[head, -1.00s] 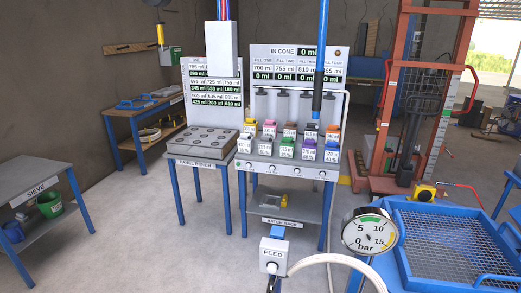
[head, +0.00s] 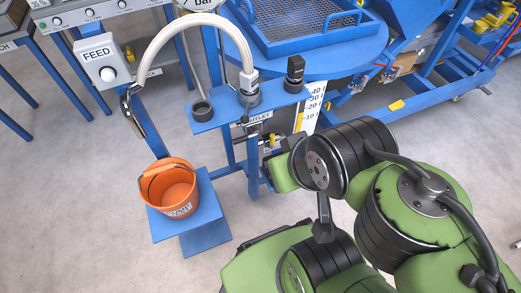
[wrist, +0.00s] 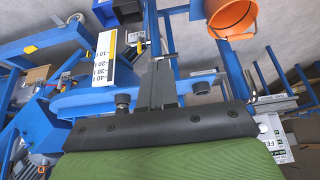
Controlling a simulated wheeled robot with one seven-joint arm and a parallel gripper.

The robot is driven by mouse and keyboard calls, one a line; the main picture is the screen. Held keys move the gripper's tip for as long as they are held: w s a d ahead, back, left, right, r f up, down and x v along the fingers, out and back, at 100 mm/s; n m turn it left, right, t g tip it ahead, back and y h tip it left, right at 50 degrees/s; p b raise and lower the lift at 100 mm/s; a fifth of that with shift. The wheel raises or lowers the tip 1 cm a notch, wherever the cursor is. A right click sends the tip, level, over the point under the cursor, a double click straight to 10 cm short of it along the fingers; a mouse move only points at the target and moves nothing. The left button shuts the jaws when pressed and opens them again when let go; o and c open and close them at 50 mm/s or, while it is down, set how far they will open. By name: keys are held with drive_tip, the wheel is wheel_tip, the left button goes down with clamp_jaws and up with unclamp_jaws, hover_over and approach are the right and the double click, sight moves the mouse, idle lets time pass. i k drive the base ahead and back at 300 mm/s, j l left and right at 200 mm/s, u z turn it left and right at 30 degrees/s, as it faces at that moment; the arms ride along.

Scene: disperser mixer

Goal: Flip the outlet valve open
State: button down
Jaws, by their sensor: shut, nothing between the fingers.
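The outlet label (head: 251,119) is on the blue bracket in the head view, with a grey hose fitting (head: 249,91) above it. Dark fittings and a small yellow piece (head: 271,140) show just below and right of the label; I cannot tell clearly which part is the valve lever or how it is turned. My gripper is beside these parts in the head view, its fingers largely hidden by my arm. In the wrist view my gripper (wrist: 159,64) is shut and empty, pointing toward the blue frame. Contact with the valve cannot be told.
An orange bucket (head: 176,187) stands on a blue stand (head: 205,215) below the outlet; it also shows in the wrist view (wrist: 232,16). A curved white hose (head: 190,22) arches above. A feed box (head: 103,61) is at the left. A white scale strip (head: 312,108) stands close by.

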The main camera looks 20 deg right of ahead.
sight(255, 131)
drive_tip(key=j, duration=1.45)
